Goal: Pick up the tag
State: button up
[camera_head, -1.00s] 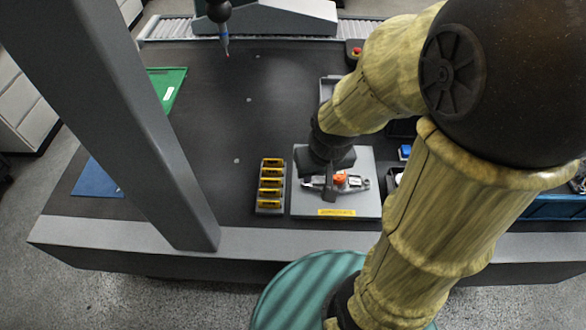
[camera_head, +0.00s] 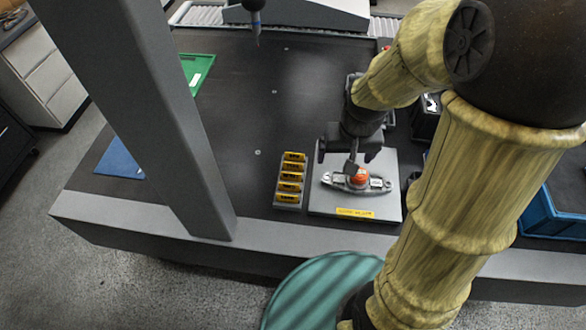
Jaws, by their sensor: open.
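Several yellow tag-like pieces with dark print (camera_head: 290,178) sit in a row in a narrow grey rack (camera_head: 277,203). A small white tag-like piece (camera_head: 195,79) lies on the green mat at the far left; I cannot tell which piece is the tag. My gripper (camera_head: 340,165) is open and points down over the grey plate, right of the rack. It is just behind a metal part (camera_head: 335,180) with an orange cap (camera_head: 358,176). One finger overlaps the cap in the picture; I cannot tell whether they touch. No tag is seen between the fingers.
The grey plate (camera_head: 330,205) has a yellow label at its front. A grey column (camera_head: 150,110) stands at left, with a blue mat (camera_head: 120,160) behind it. A dark probe (camera_head: 256,20) hangs at the back. A blue bin (camera_head: 545,220) is at right. The middle table is clear.

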jog(key=w+a+f+g+b, duration=0.1)
jog(key=w+a+f, duration=0.1)
jog(key=w, duration=0.3)
jog(key=w+a+f+b, duration=0.1)
jog(key=w+a+f, duration=0.15)
jog(key=w, duration=0.25)
jog(key=m+g+b, duration=0.1)
jog(key=m, duration=0.1)
send_over(293, 164)
notch_tip(293, 164, down, 8)
jog(key=r, duration=0.1)
jog(key=shift+w+d+f, duration=0.25)
jog(key=shift+w, duration=0.05)
notch_tip(293, 164, down, 12)
jog(key=shift+f+p, duration=0.1)
jog(key=shift+p, duration=0.55)
jog(key=shift+s+f, duration=0.1)
jog(key=f, duration=0.1)
jog(key=f+p, duration=0.1)
jog(key=f, duration=0.1)
jog(key=shift+s+a+f, duration=0.1)
jog(key=shift+a+f, duration=0.15)
jog(key=shift+f, duration=0.75)
